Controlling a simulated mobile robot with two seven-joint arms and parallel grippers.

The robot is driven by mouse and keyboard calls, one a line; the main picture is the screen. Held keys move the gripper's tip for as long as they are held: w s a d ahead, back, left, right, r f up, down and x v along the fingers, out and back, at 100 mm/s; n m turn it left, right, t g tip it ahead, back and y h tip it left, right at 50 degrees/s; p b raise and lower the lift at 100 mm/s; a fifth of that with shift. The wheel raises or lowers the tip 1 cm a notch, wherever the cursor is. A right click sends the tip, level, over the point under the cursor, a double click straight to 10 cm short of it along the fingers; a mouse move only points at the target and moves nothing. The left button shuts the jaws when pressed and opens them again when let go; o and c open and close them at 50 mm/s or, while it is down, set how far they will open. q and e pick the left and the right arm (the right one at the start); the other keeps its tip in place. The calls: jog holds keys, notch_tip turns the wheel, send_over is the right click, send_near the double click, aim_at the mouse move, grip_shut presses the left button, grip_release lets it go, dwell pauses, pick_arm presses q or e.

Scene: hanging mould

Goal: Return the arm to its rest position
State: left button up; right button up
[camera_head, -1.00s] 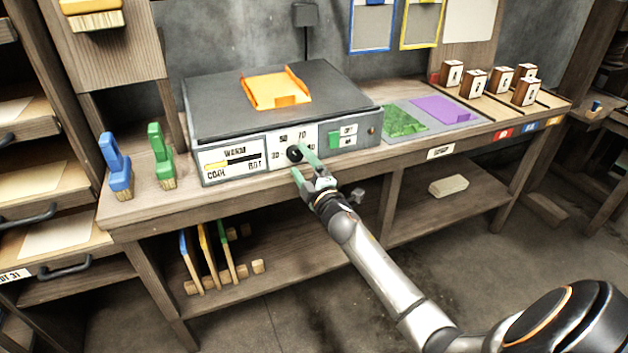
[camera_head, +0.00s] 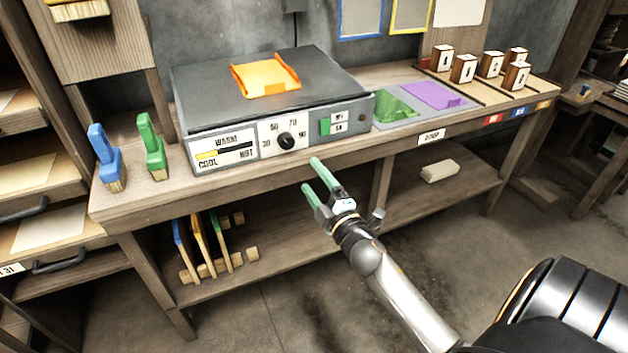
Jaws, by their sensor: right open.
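My right gripper (camera_head: 314,180) has green fingers spread apart with nothing between them. It hangs in front of the bench edge, below and apart from the black dial (camera_head: 286,141). The right arm (camera_head: 400,298) comes in from the lower right. My left gripper is not in view.
The wooden bench (camera_head: 150,205) carries a blue brush (camera_head: 105,158), a green brush (camera_head: 152,146) and several marked blocks (camera_head: 463,69). An orange mould (camera_head: 265,75) lies on the unit. A pale block (camera_head: 439,170) rests on the lower shelf. Open floor lies in front.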

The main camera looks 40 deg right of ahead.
jog(key=shift+f, duration=0.1)
jog(key=s+a+f+m+g+y, duration=0.6)
jog(key=s+a+f+m+g, duration=0.35)
jog(key=s+a+f, duration=1.05)
pick_arm(q)
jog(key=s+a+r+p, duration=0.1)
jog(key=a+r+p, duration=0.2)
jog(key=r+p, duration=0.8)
jog(key=p, duration=0.4)
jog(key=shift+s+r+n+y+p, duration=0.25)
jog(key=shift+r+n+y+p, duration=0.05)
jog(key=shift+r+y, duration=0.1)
pick_arm(e)
notch_tip(320, 180, up, 10)
jog(key=s+m, duration=0.1)
jog(key=s, duration=0.1)
jog(key=shift+s, duration=0.2)
